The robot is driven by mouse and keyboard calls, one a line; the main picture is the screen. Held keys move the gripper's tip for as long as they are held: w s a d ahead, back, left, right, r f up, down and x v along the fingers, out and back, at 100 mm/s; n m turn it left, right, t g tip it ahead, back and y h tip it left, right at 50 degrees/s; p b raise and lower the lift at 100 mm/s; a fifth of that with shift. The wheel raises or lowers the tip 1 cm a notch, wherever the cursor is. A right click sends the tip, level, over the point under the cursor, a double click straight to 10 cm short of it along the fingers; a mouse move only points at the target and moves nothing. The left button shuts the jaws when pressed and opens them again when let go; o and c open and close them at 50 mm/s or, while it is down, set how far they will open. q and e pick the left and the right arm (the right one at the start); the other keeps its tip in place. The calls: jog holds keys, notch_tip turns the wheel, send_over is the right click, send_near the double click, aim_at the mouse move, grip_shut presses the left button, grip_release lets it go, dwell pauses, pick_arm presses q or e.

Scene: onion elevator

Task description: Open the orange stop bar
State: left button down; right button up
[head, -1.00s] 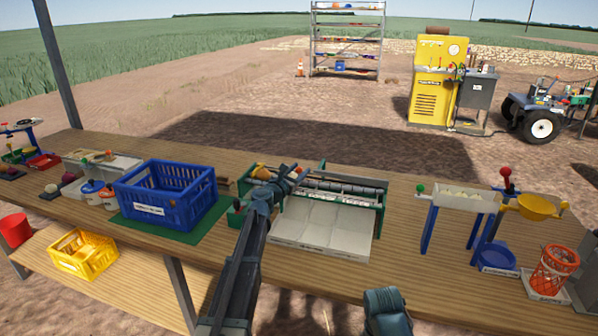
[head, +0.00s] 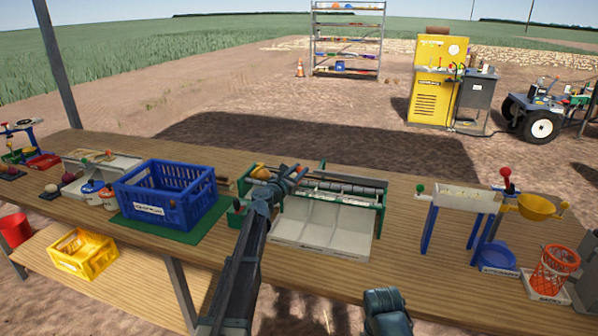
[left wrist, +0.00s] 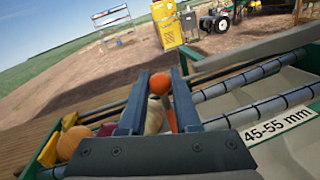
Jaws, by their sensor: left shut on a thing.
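The grading stand has green side frames (head: 380,213), grey rollers and a pale sorting tray (head: 322,226) in front. My left gripper (head: 297,178) is over the left part of its rollers. In the left wrist view, the left gripper (left wrist: 160,86) is shut on the orange ball knob of the stop bar (left wrist: 159,83). A short orange piece shows below the knob, between the fingers. The rest of the bar is hidden by the gripper. Onions (left wrist: 72,141) lie behind the gripper at the left, and a pale one (left wrist: 154,116) shows between the fingers.
A blue crate (head: 150,208) stands on a green mat left of the stand. A white chute with blue legs (head: 428,228) and a yellow bowl (head: 537,207) stand to the right. The bench top (head: 400,255) is bare between them.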

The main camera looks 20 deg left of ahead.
dwell(0.6)
pick_arm(q)
jog(key=shift+m+h, duration=0.3)
jog(key=shift+h, duration=0.2)
jog(key=shift+d+m+g+h, duration=0.4)
jog(key=shift+m+h, duration=0.1)
jog(key=shift+h, duration=0.2)
jog(key=c, duration=0.6)
grip_release()
jog(key=shift+s+y, duration=0.1)
jog(key=shift+y, duration=0.2)
